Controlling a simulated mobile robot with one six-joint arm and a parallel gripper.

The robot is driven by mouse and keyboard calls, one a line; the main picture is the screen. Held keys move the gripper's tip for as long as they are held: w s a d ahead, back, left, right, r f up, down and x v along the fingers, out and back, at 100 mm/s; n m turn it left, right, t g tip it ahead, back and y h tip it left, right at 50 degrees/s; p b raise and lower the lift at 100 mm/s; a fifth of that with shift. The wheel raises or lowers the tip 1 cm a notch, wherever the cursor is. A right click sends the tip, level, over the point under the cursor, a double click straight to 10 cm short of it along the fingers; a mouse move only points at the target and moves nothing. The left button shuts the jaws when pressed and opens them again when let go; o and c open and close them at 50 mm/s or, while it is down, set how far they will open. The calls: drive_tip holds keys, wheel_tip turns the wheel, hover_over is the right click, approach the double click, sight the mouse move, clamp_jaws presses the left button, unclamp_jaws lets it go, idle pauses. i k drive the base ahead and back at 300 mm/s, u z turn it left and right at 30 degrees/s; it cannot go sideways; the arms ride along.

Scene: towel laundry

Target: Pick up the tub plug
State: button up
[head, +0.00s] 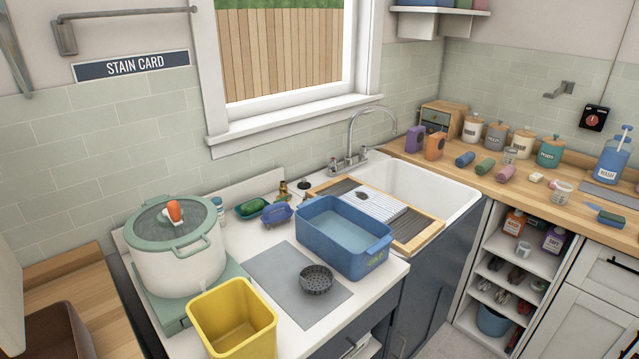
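A small dark stopper-like piece (304,184), which looks like the tub plug, sits at the back of the white counter, left of the sink tap. It is too small to make out fully. A blue tub (318,243) with pale blue inside stands just in front of it. A small dark oval thing (362,196) lies on the ribbed white board over the sink; I cannot tell what it is. My gripper is not in view.
A white lidded pot (180,265), a yellow bin (232,325) and a grey strainer (316,279) on a grey mat occupy the left counter. A green dish (251,208), a blue-violet item (277,214) and a brass bottle (283,190) stand near the plug. The sink (425,185) is partly covered.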

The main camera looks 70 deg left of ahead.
sight(304, 185)
drive_tip(key=i, duration=3)
drive_tip(key=z, duration=0.55)
drive_tip(key=k, duration=0.15)
drive_tip(key=u, duration=2.95)
